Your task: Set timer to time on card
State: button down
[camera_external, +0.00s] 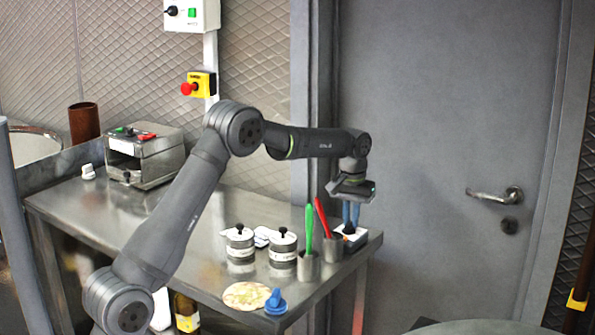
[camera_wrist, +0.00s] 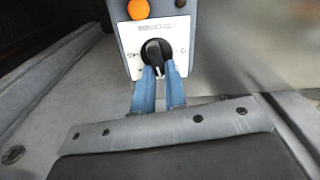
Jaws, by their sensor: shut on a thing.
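The timer (camera_wrist: 182,31) is a small box with a white face, a black dial knob (camera_wrist: 155,50) and an orange button (camera_wrist: 138,9) above it, seen in the wrist view. My gripper (camera_wrist: 160,70) has its blue fingers shut on the black knob. In the external view the timer (camera_external: 349,234) stands at the right end of the steel table, and my gripper (camera_external: 351,222) reaches down onto it from above. The markings around the dial are too small to read. I cannot make out a card with a time in either view.
Two metal cups with a green spatula (camera_external: 309,228) and a red spatula (camera_external: 321,217) stand close left of the timer. Two lidded canisters (camera_external: 283,248), a flatbread (camera_external: 247,296) and a blue object (camera_external: 275,302) are on the steel table (camera_external: 185,240). A grey door (camera_external: 440,130) is behind.

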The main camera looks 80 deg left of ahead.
jog(key=shift+w+m, duration=0.1)
jog(key=shift+m, duration=0.8)
jog(key=shift+d, duration=0.1)
jog(key=c, duration=1.5)
grip_release()
jog(key=shift+o, duration=0.2)
jog(key=shift+r, duration=0.1)
notch_tip(320, 180, up, 17)
jog(key=shift+r, duration=0.15)
